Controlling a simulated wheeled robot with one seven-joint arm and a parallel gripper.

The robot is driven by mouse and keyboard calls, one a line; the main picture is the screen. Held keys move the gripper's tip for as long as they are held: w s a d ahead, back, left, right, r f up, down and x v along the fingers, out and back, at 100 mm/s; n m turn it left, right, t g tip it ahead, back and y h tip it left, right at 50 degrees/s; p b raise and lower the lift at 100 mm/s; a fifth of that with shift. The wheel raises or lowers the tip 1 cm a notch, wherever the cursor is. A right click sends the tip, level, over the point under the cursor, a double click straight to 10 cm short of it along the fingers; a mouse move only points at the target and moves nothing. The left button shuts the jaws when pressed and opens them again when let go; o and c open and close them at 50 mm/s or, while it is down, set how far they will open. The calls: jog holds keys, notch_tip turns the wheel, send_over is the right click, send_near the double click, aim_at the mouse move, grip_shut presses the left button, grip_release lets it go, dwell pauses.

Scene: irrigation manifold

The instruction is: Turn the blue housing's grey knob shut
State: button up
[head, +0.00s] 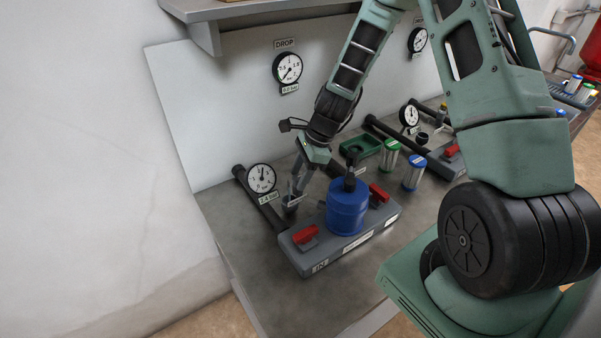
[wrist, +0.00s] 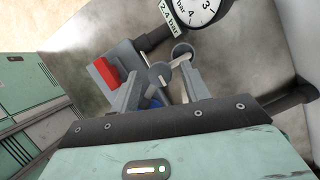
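The blue housing (head: 347,208) stands upright on a grey manifold block (head: 340,245), with a dark fitting on top. In the wrist view only a sliver of blue (wrist: 155,103) shows between my fingers. A small grey knob (wrist: 182,52) with a round end and a short bar shows just beyond my fingertips; in the head view its place beside the housing is small and partly hidden. My gripper (head: 297,186) points down, left of and behind the housing. In the wrist view its two fingers (wrist: 161,78) are apart; I cannot tell whether they touch the knob's bar.
Red handles (head: 305,235) (head: 379,193) sit on the block either side of the housing. A 2.4 bar gauge (head: 261,178) and dark pipe stand close left of my gripper. Green-capped and blue-capped cartridges (head: 390,154) (head: 414,172) and a green tray (head: 361,147) are behind right.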

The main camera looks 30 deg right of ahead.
jog(key=c, duration=0.8)
jog(key=shift+n, duration=0.4)
jog(key=n, duration=0.1)
jog(key=n+g+p, duration=0.1)
jog(key=n, duration=0.1)
jog(key=shift+w+r+p, duration=0.1)
jog(key=shift+w+p, duration=0.1)
jog(key=shift+p, duration=0.1)
jog(key=n+g, duration=0.2)
jog(key=n, duration=0.2)
jog(key=shift+w+n, duration=0.1)
jog(key=shift+n, duration=0.2)
jog(key=n+g, duration=0.1)
jog(key=n, duration=0.1)
jog(key=n+h, duration=0.1)
jog(key=n, duration=0.2)
jog(key=shift+w+a+g+h, duration=0.2)
jog(key=shift+g+h, duration=0.1)
jog(key=shift+g, duration=0.1)
jog(key=shift+n+g+h, duration=0.4)
jog(key=shift+n+h, duration=0.3)
jog(key=shift+n, duration=1.5)
